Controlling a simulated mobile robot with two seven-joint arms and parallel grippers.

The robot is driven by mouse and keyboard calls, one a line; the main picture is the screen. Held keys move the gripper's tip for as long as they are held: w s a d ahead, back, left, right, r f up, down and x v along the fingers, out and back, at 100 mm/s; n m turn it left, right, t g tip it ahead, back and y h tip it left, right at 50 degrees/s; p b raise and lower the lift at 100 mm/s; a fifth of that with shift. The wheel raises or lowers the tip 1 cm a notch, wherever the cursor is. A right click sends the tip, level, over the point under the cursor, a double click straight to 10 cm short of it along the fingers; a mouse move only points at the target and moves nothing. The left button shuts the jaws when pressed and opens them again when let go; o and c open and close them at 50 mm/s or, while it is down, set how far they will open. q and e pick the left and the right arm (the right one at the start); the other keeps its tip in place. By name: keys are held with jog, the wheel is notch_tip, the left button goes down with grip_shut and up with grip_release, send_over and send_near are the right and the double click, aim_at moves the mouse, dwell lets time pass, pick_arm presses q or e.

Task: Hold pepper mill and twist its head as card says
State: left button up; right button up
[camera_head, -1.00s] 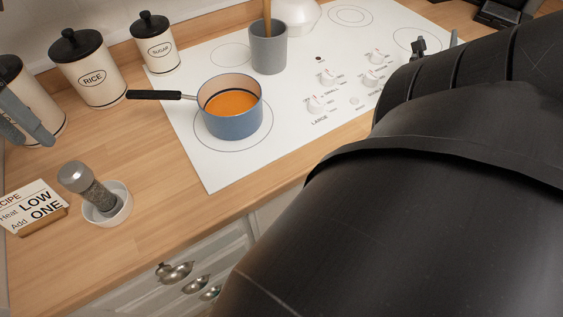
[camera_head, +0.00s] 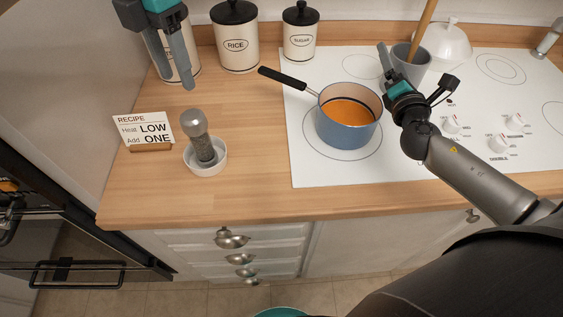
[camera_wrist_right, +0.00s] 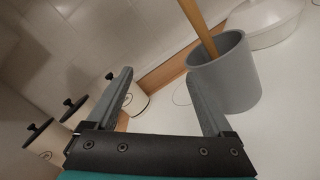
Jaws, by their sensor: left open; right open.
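The pepper mill (camera_head: 201,137) has a grey head and a dark, see-through body. It stands, leaning a little, in a small white bowl (camera_head: 206,167) on the wooden counter. The recipe card (camera_head: 144,129) stands left of it and reads "Heat LOW, Add ONE". My left gripper (camera_head: 174,80) is open and empty, above and behind the mill, in front of a canister. My right gripper (camera_head: 394,62) is over the cooktop, behind and right of the blue pot. In the right wrist view its fingers (camera_wrist_right: 165,100) are apart with nothing between them.
A blue pot (camera_head: 347,127) of orange soup sits on the front left burner, its black handle pointing back left. A grey utensil crock (camera_head: 411,65) stands close behind my right gripper. Canisters (camera_head: 236,45) line the wall. The counter right of the mill is clear.

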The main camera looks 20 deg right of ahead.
jog(key=w+a+r+t+y, duration=0.1)
jog(key=w+a+r+y, duration=0.15)
jog(key=a, duration=0.25)
jog(key=w+a+r+n+t+y, duration=0.1)
jog(key=w+a+r+y, duration=0.1)
jog(key=a+r, duration=0.25)
jog(key=w+a+r+t+y, duration=0.1)
jog(key=w+a+r+y, duration=0.1)
jog(key=a, duration=0.3)
jog(key=w+a+f+m+g+y, duration=0.1)
jog(key=w+a+f+m+y, duration=0.15)
jog(key=a+m, duration=0.35)
jog(key=w+a+f+m+y, duration=0.1)
jog(key=w+a+f+m, duration=0.3)
jog(key=a, duration=0.4)
jog(key=n+g+y, duration=0.3)
jog(key=n+y, duration=0.2)
jog(key=n, duration=2.2)
send_near(207, 145)
jog(key=x, duration=1.2)
jog(key=shift+w+a, duration=0.1)
jog(key=shift+c, duration=0.3)
